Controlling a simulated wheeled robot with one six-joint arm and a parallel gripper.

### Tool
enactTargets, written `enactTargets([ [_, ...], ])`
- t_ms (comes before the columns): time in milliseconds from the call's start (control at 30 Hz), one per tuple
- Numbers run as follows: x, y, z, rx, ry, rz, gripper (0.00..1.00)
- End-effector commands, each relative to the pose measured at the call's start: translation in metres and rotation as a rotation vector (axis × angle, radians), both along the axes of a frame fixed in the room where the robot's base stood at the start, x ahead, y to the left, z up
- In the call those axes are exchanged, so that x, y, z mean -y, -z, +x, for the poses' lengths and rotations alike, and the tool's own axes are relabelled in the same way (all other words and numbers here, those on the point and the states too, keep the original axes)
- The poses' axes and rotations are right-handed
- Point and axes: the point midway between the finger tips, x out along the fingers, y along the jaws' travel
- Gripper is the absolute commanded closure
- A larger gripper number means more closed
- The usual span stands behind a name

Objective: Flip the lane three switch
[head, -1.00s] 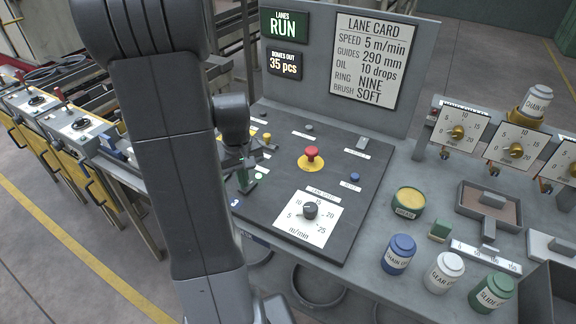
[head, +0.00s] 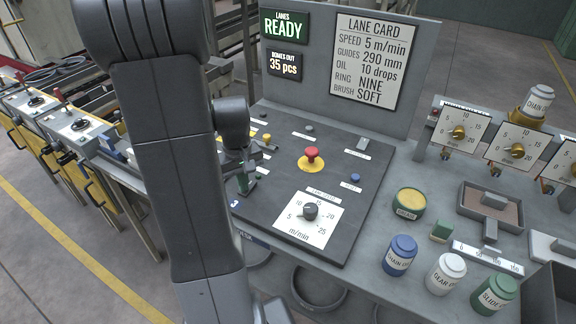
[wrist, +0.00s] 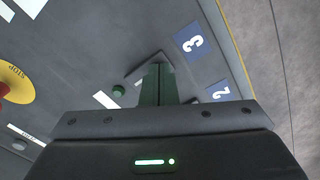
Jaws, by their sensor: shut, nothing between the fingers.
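My gripper (head: 244,186) is shut and empty, its dark green fingers pointing down at the left edge of the dark control panel (head: 345,150). In the wrist view the fingers (wrist: 157,80) are together over a small grey plate (wrist: 140,72) beside the blue label "3" (wrist: 194,42). The lane three switch cannot be made out; the fingers hide most of that plate. I cannot tell whether they touch anything. The label "3" also shows in the head view (head: 235,204). The lanes display (head: 284,27) reads READY.
A red mushroom button (head: 311,153) on a yellow disc and a speed knob (head: 310,211) are right of my gripper. A green button (wrist: 118,90) and label "2" (wrist: 219,91) are near the fingers. Oil jars (head: 400,254) stand at the right.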

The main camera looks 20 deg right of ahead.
Motion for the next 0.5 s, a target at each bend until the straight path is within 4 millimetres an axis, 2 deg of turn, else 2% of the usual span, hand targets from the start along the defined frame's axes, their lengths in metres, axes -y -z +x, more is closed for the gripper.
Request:
enactTargets([
  [500, 0.0, -0.044, 0.0, 0.002, 0.0, -0.001, 1.0],
])
